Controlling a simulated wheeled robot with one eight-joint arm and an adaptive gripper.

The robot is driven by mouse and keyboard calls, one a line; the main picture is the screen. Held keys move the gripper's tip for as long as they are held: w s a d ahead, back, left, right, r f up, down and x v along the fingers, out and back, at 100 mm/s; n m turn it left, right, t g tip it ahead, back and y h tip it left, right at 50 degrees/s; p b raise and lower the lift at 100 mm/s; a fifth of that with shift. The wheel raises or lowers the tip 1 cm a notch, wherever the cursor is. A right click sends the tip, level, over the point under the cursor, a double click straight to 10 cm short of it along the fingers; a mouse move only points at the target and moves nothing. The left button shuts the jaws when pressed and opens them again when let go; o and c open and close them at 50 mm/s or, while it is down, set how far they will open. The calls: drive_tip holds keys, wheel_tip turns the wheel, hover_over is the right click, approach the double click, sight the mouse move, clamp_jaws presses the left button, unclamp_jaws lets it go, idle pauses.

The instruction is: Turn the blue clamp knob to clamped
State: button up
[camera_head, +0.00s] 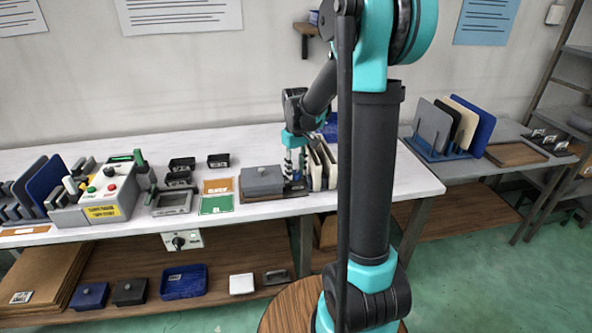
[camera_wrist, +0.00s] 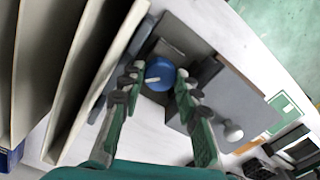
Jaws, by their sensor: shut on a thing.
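The blue clamp knob (camera_wrist: 160,72) is round with a white pointer mark and shows in the wrist view between my fingertips. It sits on a dark grey clamp base (camera_wrist: 186,42). My gripper (camera_wrist: 158,80) is shut on the knob, one green-and-grey finger on each side. The white mark points to the lower left, roughly across the line of the fingers. In the head view my gripper (camera_head: 293,178) reaches down to the bench between the grey box and the upright panels, and the knob is hidden there. I cannot read any position labels around the knob.
Upright cream panels (camera_wrist: 62,75) stand close to the left of my fingers. A grey lidded box (camera_wrist: 248,108) with a round handle is close on the right; it also shows in the head view (camera_head: 262,178). A control box (camera_head: 100,194) stands farther left on the bench.

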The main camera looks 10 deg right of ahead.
drive_tip(key=m, duration=0.4)
drive_tip(key=shift+m, duration=0.3)
drive_tip(key=m, duration=0.4)
drive_tip(key=shift+m, duration=0.4)
drive_tip(key=o, duration=1.2)
drive_tip(key=shift+c, duration=0.2)
drive_tip(key=shift+n, duration=0.3)
